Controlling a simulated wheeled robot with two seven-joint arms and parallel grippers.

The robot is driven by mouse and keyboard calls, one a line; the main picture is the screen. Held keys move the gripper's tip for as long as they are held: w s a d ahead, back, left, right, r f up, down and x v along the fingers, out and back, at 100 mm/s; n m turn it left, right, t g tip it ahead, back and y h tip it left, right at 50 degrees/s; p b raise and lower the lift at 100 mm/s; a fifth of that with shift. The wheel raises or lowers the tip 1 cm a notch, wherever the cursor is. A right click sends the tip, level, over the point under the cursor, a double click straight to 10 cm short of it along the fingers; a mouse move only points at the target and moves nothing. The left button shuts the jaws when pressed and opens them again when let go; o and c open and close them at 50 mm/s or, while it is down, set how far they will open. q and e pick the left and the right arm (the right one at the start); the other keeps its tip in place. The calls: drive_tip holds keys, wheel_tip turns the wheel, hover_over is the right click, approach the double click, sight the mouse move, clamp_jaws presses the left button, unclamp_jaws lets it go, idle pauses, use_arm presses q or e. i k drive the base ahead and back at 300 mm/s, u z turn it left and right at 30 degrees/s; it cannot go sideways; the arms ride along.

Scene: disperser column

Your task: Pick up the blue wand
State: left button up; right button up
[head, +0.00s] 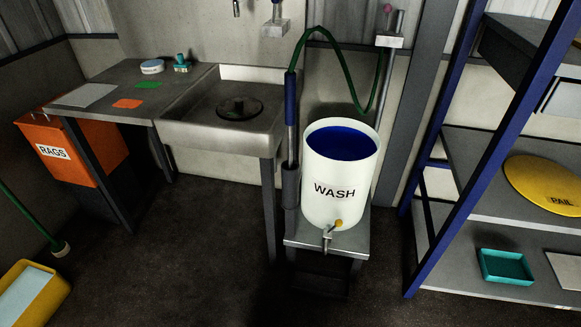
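The blue wand (290,102) stands upright in the middle of the head view. Its upper part is a blue grip and its lower part is a bare metal tube. The lower end sits in a dark holder (290,186) beside the white WASH bucket (325,178). A green hose (346,83) runs from the wand's top, arches over the bucket and goes up to a wall fitting (389,41). Neither of my grippers shows in the head view.
The WASH bucket holds blue liquid and stands on a small metal stand (298,238). A sink (215,130) and bench (118,78) are to the left. A blue-framed shelf rack (480,160) stands at the right. The dark floor (170,260) in front is clear.

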sight(289, 78)
drive_tip(key=u, duration=0.75)
drive_tip(key=i, duration=1.05)
drive_tip(key=z, duration=0.65)
